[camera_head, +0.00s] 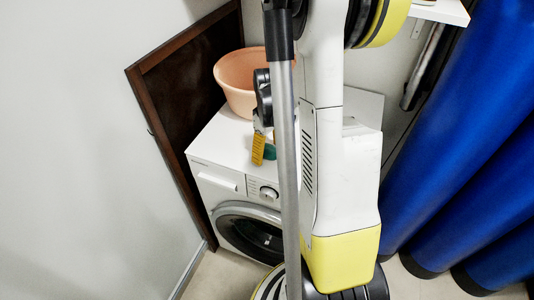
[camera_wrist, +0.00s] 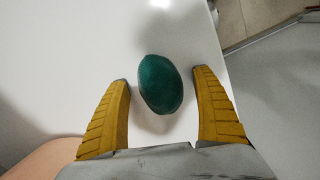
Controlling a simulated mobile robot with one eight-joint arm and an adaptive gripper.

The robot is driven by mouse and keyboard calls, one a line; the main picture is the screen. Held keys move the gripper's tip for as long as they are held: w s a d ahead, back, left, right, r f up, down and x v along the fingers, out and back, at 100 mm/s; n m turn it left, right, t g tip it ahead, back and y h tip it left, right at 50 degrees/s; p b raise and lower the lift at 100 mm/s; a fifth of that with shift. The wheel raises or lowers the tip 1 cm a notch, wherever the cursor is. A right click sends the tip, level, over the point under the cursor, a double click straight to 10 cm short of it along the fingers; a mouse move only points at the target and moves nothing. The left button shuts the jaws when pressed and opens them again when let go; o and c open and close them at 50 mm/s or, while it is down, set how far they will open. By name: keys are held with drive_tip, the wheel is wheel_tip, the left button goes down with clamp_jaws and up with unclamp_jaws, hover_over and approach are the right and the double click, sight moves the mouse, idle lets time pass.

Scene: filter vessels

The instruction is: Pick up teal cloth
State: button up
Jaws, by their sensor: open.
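The teal cloth (camera_wrist: 160,84) is a rounded dark-green lump on the white top of the washing machine. In the wrist view it lies between the two yellow fingers of my gripper (camera_wrist: 163,105), with a gap on each side. In the head view a small part of the cloth (camera_head: 270,152) shows beside my gripper (camera_head: 262,150), near the machine's front edge. My gripper is open, and its fingers do not appear to touch the cloth. My column and arm hide much of the machine top in the head view.
An orange basin (camera_head: 237,83) stands at the back left of the washing machine (camera_head: 215,148), and its edge shows in the wrist view (camera_wrist: 40,160). A brown framed panel (camera_head: 185,85) leans on the left. Blue rolls (camera_head: 465,130) stand on the right.

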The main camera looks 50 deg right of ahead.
sight(269, 147)
drive_tip(key=c, duration=1.1)
drive_tip(key=shift+c, duration=0.2)
drive_tip(key=shift+r, duration=0.15)
wheel_tip(269, 147, up, 5)
drive_tip(key=p, duration=0.2)
drive_tip(key=shift+d+p, duration=0.1)
drive_tip(key=shift+p, duration=0.25)
drive_tip(key=s+d+r+p, duration=0.3)
drive_tip(key=s+d+r, duration=0.1)
drive_tip(key=d, duration=0.6)
drive_tip(key=shift+d+r, duration=0.35)
drive_tip(key=shift+r, duration=0.55)
